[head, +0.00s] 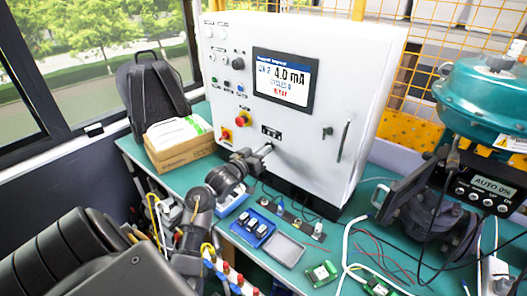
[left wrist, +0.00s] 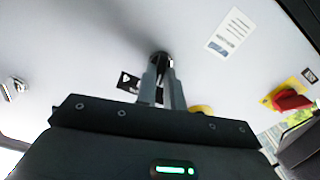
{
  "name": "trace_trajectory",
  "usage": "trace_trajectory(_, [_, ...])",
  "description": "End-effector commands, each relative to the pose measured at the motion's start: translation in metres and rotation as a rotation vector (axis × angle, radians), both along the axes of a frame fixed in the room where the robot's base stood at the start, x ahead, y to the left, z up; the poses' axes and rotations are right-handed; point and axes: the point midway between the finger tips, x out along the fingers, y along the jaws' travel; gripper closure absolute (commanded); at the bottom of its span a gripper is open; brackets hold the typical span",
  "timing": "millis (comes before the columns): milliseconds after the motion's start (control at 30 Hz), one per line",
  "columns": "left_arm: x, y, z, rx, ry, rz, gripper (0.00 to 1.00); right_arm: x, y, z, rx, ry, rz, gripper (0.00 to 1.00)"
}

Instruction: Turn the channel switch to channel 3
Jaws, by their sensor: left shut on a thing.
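The white control cabinet (head: 300,120) stands on the green bench. My left gripper (head: 266,150) reaches its lower front, just below a small black label (head: 271,131). In the left wrist view, the black round knob of the channel switch (left wrist: 160,58) sits between the tips of my left gripper (left wrist: 161,72), which is shut on it. The fingers hide most of the knob, so its pointer cannot be read. The black label (left wrist: 127,82) is partly behind the fingers. The cabinet screen (head: 284,80) shows 4.0 mA and what looks like CH 2. My right gripper is not in view.
A cardboard box (head: 180,152) stands left of the cabinet. A blue tray (head: 252,229), wires and a teal valve actuator (head: 485,95) crowd the bench.

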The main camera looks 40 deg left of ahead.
Motion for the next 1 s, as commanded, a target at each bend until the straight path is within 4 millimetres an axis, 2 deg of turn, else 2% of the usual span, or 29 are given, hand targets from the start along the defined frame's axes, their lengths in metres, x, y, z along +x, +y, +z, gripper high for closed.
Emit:
trace_trajectory(267, [0.0004,-0.0003,-0.0003,0.049,0.002,-0.007,1.0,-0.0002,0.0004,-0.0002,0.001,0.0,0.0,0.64])
trace_trajectory(1000, [0.0005,-0.0014,0.0001,0.477,0.01,-0.007,1.0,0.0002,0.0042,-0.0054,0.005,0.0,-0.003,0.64])
